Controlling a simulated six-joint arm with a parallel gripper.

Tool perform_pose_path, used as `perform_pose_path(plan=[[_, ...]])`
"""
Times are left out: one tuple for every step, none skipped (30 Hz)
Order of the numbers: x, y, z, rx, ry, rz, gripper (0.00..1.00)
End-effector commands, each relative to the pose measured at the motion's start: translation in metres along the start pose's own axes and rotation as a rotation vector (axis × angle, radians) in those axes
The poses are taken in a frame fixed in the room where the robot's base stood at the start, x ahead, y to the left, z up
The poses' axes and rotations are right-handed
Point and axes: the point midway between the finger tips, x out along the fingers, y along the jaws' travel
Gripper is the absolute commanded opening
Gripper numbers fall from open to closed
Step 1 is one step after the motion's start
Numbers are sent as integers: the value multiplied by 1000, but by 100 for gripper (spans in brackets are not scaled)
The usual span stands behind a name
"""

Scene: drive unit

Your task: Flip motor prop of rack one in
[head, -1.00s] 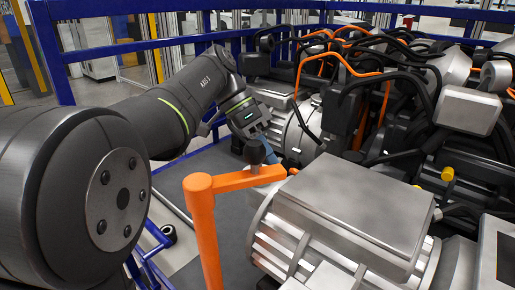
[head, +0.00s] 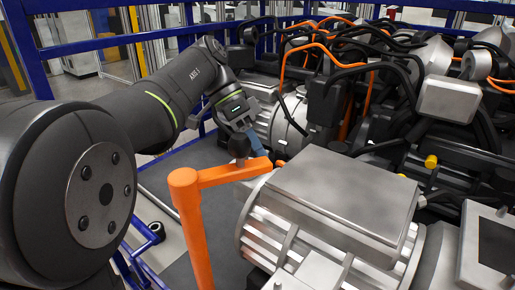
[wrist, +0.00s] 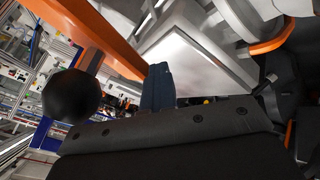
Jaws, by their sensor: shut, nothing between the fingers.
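The orange motor prop (head: 222,173) has an upright post at its left and a level arm reaching right, beside the silver motor (head: 340,190). A black ball knob (head: 238,145) stands up on this arm. My gripper (head: 258,147) is shut and empty, with its blue-grey fingers just behind and right of the knob, close to the prop arm. In the wrist view, the shut fingers (wrist: 158,88) point toward the prop arm (wrist: 92,38), with the knob (wrist: 71,96) to their left. I cannot tell whether the fingers touch the prop; their tips are partly hidden in the head view.
Another motor with black and orange cables (head: 345,65) lies behind and right of my gripper. A yellow cap (head: 431,161) sits on the machinery at the right. Blue rails (head: 120,40) run along the back. Dark floor (head: 190,160) is open left of the motor.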

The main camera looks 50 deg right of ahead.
Motion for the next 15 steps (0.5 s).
perform_pose_path(plan=[[-9,9,-7,15,7,2,0],[-14,11,-10,17,8,-1,0],[-21,14,-13,16,9,-3,0],[-27,16,-15,17,9,-6,0],[-33,18,-18,18,10,-7,0],[-31,28,-24,19,9,-6,0],[-29,35,-28,21,8,-6,0],[-28,42,-32,19,8,-6,0],[-28,50,-37,20,8,-7,0],[-27,56,-41,19,8,-7,0],[-26,62,-44,19,8,-8,0],[-26,71,-49,18,8,-8,0],[-25,77,-53,19,8,-8,0],[-24,82,-57,17,8,-8,0],[-23,90,-61,18,8,-8,0]])
